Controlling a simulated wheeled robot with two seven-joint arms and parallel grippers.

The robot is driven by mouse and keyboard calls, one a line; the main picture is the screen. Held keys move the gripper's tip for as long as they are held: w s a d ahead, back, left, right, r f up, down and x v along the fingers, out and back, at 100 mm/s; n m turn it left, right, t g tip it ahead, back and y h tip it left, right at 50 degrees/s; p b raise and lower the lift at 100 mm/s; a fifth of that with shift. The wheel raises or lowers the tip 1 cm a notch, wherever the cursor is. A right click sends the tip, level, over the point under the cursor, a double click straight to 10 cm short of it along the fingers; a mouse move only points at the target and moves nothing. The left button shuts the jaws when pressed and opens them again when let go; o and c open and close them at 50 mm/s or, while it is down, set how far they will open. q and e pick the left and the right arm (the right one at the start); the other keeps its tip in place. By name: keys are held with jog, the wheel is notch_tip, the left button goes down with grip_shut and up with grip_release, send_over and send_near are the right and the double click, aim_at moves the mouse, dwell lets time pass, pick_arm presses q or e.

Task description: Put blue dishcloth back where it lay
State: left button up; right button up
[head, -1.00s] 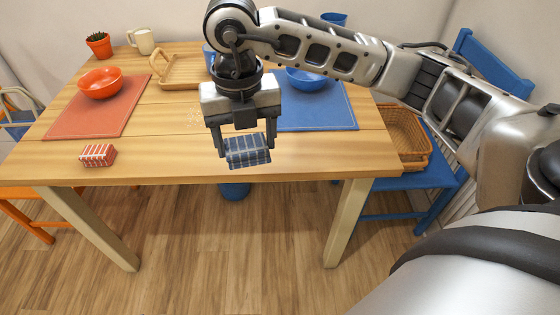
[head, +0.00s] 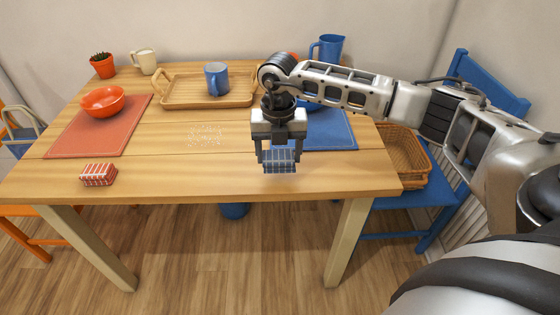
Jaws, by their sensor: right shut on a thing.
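The blue dishcloth (head: 281,161), folded and checked with pale lines, is between the fingers of my right gripper (head: 279,158). The gripper is shut on it and points down over the front right part of the wooden table (head: 190,178). Whether the cloth touches the tabletop is hard to tell. The gripper's fingers and palm hide part of the cloth. My left gripper is not in view.
A red checked cloth (head: 98,174) lies at the table's front left. Crumbs (head: 205,134) lie mid-table. A wooden tray (head: 178,98) holds a blue mug (head: 216,78). A blue placemat (head: 335,133) is behind my gripper. An orange bowl (head: 102,100) stands on an orange placemat (head: 78,137).

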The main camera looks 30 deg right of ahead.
aim_at(280, 155)
jog(key=shift+w+d+f, duration=0.15)
jog(key=shift+d+f, duration=0.15)
jog(key=shift+f, duration=1.6)
jog(key=shift+f, duration=0.1)
jog(key=o, duration=1)
jog(key=shift+o, duration=0.2)
